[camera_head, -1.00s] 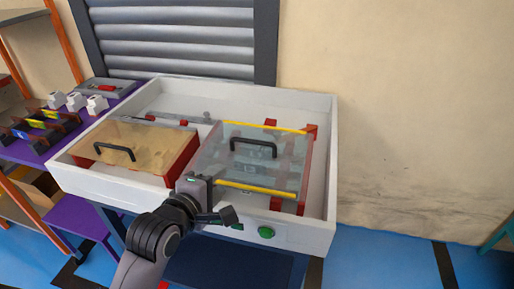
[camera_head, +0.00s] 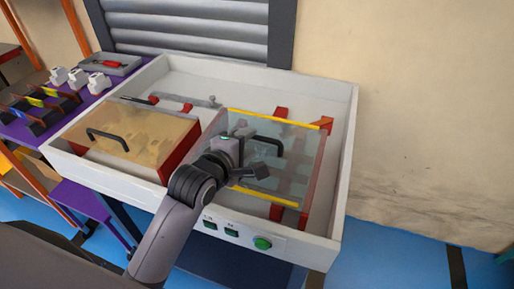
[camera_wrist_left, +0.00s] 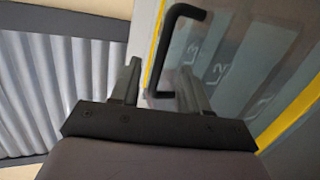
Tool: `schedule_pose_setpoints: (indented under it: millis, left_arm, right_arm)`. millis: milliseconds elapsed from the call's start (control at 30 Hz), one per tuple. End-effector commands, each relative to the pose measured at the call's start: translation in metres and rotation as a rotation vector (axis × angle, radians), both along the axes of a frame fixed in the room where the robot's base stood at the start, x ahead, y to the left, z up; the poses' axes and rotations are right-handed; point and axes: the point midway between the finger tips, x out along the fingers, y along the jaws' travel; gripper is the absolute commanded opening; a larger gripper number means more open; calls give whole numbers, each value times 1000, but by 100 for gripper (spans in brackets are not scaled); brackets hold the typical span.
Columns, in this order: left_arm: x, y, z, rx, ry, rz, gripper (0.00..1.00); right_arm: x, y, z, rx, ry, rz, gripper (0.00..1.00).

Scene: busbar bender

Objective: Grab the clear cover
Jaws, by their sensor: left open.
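The clear cover (camera_head: 306,157) has yellow edge strips and a black handle (camera_head: 268,143). It sits on the right side of the white machine box, tilted, with red brackets visible around it. My left gripper (camera_head: 258,160) is over the cover's left part, close to the handle, which it partly hides. In the left wrist view the cover's pane (camera_wrist_left: 243,55) and the black handle (camera_wrist_left: 172,50) lie just beyond the open left fingers (camera_wrist_left: 156,82). The handle's lower end shows between the fingers. I cannot tell whether they touch. My right gripper is not in view.
A wooden cover (camera_head: 140,130) with its own black handle is in the box's left half. The white box (camera_head: 348,150) has raised walls, with green buttons (camera_head: 262,243) on its front. A purple table (camera_head: 62,125) with parts stands at left. A grey shutter (camera_head: 190,25) is behind.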

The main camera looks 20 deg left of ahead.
Motion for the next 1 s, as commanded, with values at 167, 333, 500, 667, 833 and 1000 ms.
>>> schedule_pose_setpoints:
  millis: [167, 333, 500, 667, 833, 1000]
  left_arm:
    - [20, -6, -8, 3, -1, -1, 45]
    - [30, -8, -12, 2, 0, -1, 45]
    - [31, -8, -12, 1, 0, 0, 45]
    - [31, -8, -12, 1, 0, 0, 22]
    - [31, -8, -12, 0, 0, 0, 0]
    - [31, -8, -11, -3, -3, 0, 0]
  right_arm:
    - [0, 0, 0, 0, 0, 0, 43]
    - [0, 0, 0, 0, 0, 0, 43]
    - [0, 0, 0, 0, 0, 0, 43]
    - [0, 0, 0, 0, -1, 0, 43]
    - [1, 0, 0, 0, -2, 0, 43]
    - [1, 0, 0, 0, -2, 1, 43]
